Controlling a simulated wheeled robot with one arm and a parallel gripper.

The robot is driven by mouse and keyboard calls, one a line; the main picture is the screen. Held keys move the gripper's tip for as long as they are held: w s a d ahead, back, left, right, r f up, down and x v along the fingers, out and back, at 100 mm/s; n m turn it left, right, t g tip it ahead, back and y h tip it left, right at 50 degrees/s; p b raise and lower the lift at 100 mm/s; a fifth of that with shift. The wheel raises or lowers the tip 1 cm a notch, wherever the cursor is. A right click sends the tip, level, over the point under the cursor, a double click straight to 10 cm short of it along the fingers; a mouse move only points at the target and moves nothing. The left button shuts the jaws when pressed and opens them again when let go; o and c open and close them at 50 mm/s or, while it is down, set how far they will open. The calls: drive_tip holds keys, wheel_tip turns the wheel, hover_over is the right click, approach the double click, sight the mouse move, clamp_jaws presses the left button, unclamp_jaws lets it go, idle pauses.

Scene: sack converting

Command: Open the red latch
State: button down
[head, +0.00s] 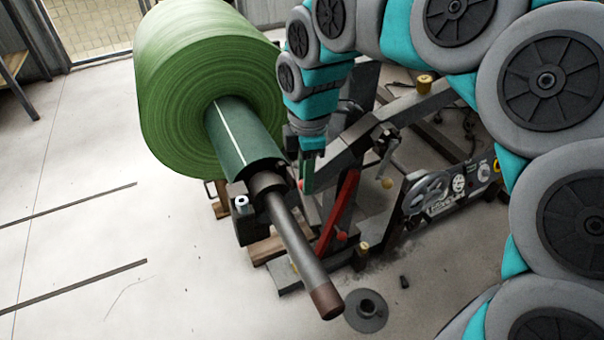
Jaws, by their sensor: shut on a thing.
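My gripper (308,178) reaches down from above, just right of the shaft end of the green roll. It is shut on a small red piece (301,185), taken to be the red latch, which shows only as a sliver at the fingertips. The fingers and the roll's holder hide most of it. A longer red bar (338,213) slants upright just right of my gripper, apart from it in the picture. I cannot tell whether the two red parts are joined.
A large green roll (190,75) sits on a shaft (300,245) that sticks out toward the front. A dark metal stand (425,145) lies behind and right of my gripper. A grey disc (366,311) lies on the floor.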

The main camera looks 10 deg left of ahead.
idle(0.3)
drive_tip(key=c, duration=0.6)
unclamp_jaws()
drive_tip(key=shift+c, duration=0.2)
drive_tip(key=shift+r, duration=0.1)
wheel_tip(320, 180, up, 8)
drive_tip(key=shift+w+d+f, duration=0.1)
drive_tip(key=shift+d+f, duration=0.05)
drive_tip(key=shift+f, duration=0.05)
drive_tip(key=s+d+f+m, duration=0.6)
drive_tip(key=s+d+m, duration=0.3)
drive_tip(key=s+m, duration=0.2)
drive_tip(key=s+d+f+m+g, duration=0.1)
drive_tip(key=s+d+f+m, duration=0.5)
drive_tip(key=s+d+m, duration=0.3)
drive_tip(key=s+m, duration=0.1)
drive_tip(key=s, duration=0.2)
drive_tip(key=shift+s+d+f+m+g, duration=0.15)
drive_tip(key=shift+d+f+m+g, duration=0.15)
drive_tip(key=shift+m, duration=0.1)
